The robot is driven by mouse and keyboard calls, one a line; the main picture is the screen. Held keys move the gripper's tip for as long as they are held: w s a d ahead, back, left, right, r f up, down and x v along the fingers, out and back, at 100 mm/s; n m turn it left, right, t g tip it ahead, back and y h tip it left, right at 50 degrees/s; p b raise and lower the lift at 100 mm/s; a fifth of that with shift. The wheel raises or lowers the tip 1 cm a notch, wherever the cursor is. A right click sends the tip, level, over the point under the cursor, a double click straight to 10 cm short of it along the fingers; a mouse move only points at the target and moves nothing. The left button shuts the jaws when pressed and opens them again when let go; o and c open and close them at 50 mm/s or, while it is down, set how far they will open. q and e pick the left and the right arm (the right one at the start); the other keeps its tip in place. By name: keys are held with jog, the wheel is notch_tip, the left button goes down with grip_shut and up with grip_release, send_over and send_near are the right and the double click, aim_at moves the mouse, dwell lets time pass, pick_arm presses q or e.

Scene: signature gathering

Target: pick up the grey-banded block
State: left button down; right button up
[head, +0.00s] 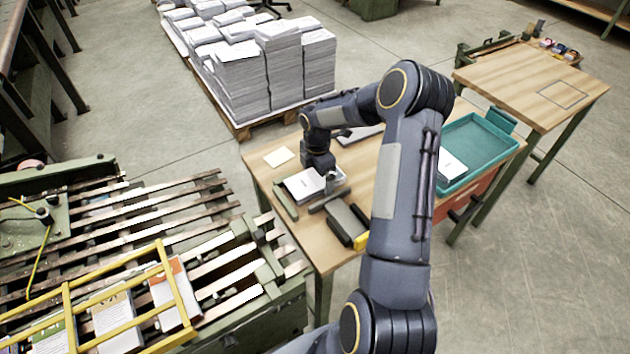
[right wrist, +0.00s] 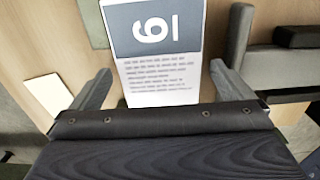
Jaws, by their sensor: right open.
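The grey-banded block (head: 303,184) lies on the wooden table, below my right gripper. In the right wrist view the block (right wrist: 158,78) shows a white face with lines of print and a grey band bearing a large white digit turned sideways. My right gripper (right wrist: 160,86) is open, with one finger on each side of the block's near part and a visible gap on both sides. In the head view the right gripper (head: 324,178) is small, and its fingertips are hard to make out. The block's near end is hidden by the gripper body. My left gripper is not in view.
A grey-green plate (head: 286,200) and a dark block-like device (head: 346,222) flank the block. A teal tray (head: 482,140) holds a white block (head: 451,166). A pale note (head: 279,157) lies behind. A yellow rack (head: 70,310) with several colour-banded blocks stands left.

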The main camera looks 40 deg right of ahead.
jog(key=shift+f, duration=0.5)
jog(key=c, duration=1.3)
jog(key=shift+o, duration=0.2)
jog(key=shift+r, duration=0.15)
